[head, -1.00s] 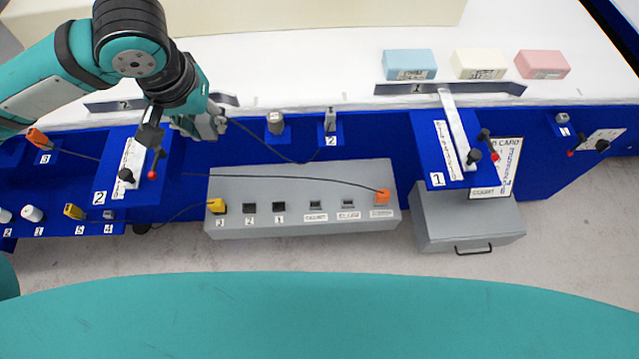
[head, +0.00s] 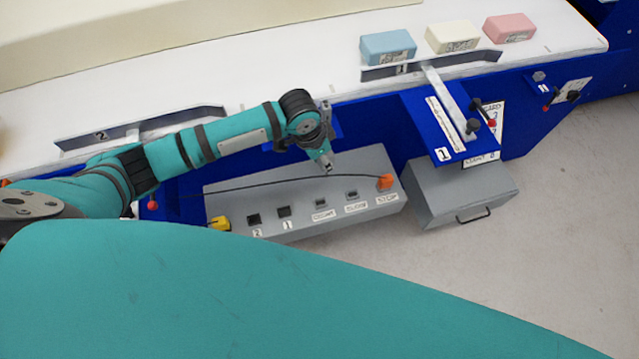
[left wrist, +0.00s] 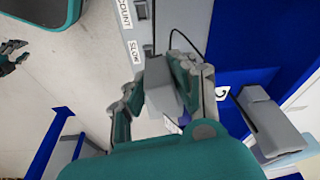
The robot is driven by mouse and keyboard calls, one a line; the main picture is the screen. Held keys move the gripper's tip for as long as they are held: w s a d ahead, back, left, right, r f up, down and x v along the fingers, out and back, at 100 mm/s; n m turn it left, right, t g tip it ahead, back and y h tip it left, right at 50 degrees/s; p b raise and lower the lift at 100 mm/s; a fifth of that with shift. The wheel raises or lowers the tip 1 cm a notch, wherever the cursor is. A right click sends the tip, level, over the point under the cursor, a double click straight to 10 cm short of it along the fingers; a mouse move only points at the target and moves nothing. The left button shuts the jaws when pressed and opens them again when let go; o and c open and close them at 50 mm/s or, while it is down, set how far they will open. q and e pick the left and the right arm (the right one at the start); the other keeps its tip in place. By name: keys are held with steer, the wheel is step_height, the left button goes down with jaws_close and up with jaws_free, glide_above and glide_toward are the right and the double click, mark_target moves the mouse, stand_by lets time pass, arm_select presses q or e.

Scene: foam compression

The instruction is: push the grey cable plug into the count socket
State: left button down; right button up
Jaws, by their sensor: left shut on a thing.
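My left gripper (head: 326,166) is above the back edge of the grey socket box (head: 230,190), behind the count socket (head: 320,203). In the left wrist view my left gripper (left wrist: 163,78) is shut on the grey plug (left wrist: 160,88), with a finger on each side. The plug is held apart from the count socket, whose label (left wrist: 124,14) is at the top. In the head view the plug is hardly distinguishable from the fingertips. What looks like my right gripper (left wrist: 12,56) shows partly at the left edge.
A black cable (head: 290,179) crosses above the box. A grey drawer box (head: 440,195) and blue platform (head: 425,115) stand to the right.

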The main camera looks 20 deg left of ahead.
arm_select(q)
steer(key=s+f+b, duration=0.1)
steer(key=f, duration=0.3)
steer(key=s+f+m+b, duration=0.1)
steer(key=f+b, duration=0.1)
steer(key=f, duration=0.2)
steer(key=s+f+m+b, duration=0.1)
steer(key=f+b, duration=0.1)
steer(key=f, duration=0.2)
steer(key=shift+a+f, duration=0.15)
steer(key=shift+f, duration=0.25)
steer(key=shift+f+b, duration=0.55)
steer(key=shift+f, duration=0.25)
steer(key=shift+f, duration=0.25)
steer(key=shift+f, duration=0.15)
steer(key=shift+f+b, duration=0.4)
steer(key=shift+f, duration=0.35)
steer(key=c, duration=1)
jaws_free()
